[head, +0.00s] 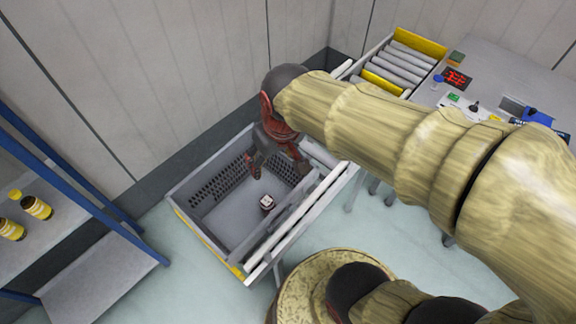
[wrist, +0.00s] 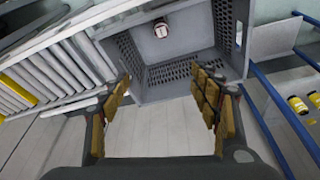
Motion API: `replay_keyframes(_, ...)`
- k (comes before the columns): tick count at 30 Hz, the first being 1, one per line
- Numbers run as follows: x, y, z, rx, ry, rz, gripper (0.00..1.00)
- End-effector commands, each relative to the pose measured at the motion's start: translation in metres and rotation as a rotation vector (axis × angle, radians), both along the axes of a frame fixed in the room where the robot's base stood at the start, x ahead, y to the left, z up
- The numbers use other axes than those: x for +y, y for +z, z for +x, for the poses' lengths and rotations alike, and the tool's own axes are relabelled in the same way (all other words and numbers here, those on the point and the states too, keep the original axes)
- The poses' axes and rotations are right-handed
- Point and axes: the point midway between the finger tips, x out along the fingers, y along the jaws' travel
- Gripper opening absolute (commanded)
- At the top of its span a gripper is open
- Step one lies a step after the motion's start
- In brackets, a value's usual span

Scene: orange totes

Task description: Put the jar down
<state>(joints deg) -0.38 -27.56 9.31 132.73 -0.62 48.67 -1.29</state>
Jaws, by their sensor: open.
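The jar (head: 266,202) is small and dark with a pale top. It stands on the floor of a grey tote with perforated walls (head: 213,238), near the roller side. In the wrist view the jar (wrist: 161,28) shows near the top of the picture, inside the tote (wrist: 150,94). My gripper (head: 279,170) is over the tote, above and apart from the jar. In the wrist view the two fingers of my gripper (wrist: 165,105) are wide apart with nothing between them.
A roller conveyor (head: 400,65) with yellow ends runs toward the back right, beside a table (head: 490,75) with small items. A blue-framed shelf (head: 85,270) holding yellow-and-black jars (head: 37,207) stands at the left. The tote floor around the jar looks clear.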

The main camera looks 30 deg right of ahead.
Motion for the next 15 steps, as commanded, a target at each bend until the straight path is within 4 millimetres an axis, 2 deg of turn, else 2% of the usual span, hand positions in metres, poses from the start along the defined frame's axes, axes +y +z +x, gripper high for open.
replay_keyframes(1,0.000,0.013,-0.012,-0.039,-0.005,0.003,0.62)
replay_keyframes(6,0.000,0.040,-0.046,-0.133,-0.020,0.011,0.62)
replay_keyframes(10,0.000,0.049,-0.063,-0.176,-0.028,0.017,0.62)
replay_keyframes(15,0.000,0.052,-0.071,-0.197,-0.032,0.019,0.62)
